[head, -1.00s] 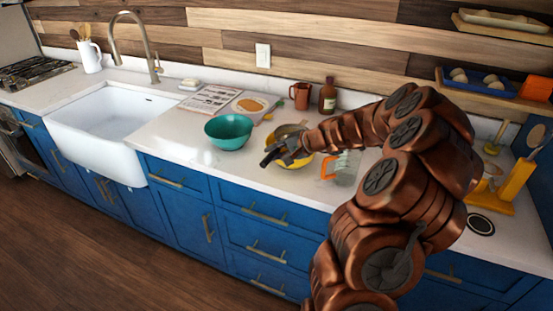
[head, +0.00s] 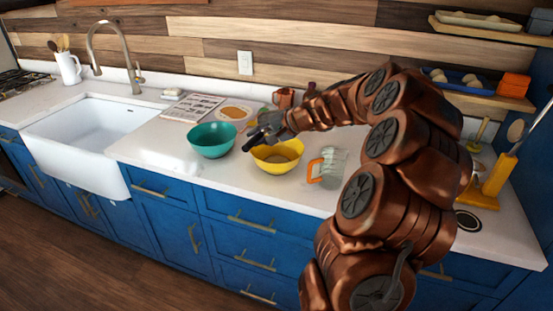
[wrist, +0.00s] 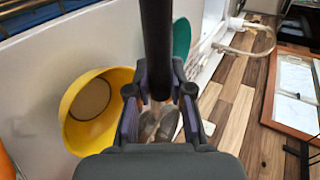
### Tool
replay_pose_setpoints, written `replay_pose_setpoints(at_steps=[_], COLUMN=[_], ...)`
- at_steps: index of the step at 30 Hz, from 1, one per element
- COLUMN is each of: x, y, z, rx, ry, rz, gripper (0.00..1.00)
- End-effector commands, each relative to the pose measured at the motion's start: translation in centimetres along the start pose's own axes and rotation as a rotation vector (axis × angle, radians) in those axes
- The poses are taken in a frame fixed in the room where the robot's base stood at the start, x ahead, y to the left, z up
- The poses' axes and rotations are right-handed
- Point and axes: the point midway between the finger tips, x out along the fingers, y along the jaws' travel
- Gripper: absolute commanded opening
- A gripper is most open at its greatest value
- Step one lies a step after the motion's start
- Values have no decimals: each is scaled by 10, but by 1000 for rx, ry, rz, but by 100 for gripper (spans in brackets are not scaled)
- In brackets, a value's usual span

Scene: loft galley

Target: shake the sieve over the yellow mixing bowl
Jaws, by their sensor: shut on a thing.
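The yellow mixing bowl (head: 277,160) stands on the counter between the teal bowl and the glass jug. It also shows left of my gripper in the wrist view (wrist: 72,110), with a brownish round patch inside. My gripper (head: 258,134) is above the counter at the bowl's upper left rim in the head view. In the wrist view my gripper (wrist: 158,98) is shut on a dark straight bar (wrist: 156,45), which looks like the sieve's handle. The bar runs out of the top of that view. The sieve's mesh end cannot be made out in either view.
A teal bowl (head: 213,140) stands close on the left. A glass jug with an orange handle (head: 330,167) stands close on the right. Behind are a board (head: 235,113), a printed sheet (head: 193,107) and a brown mug (head: 284,97).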

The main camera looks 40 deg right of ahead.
Motion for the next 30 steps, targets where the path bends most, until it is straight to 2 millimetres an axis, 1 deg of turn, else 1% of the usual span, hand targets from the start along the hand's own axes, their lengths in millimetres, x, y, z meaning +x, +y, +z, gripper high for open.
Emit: replay_pose_setpoints(at_steps=[5,30], x=[3,33], y=[4,50], z=[0,1], rx=[0,0], ry=[0,0], rz=[-1,-1], gripper=[0,0])
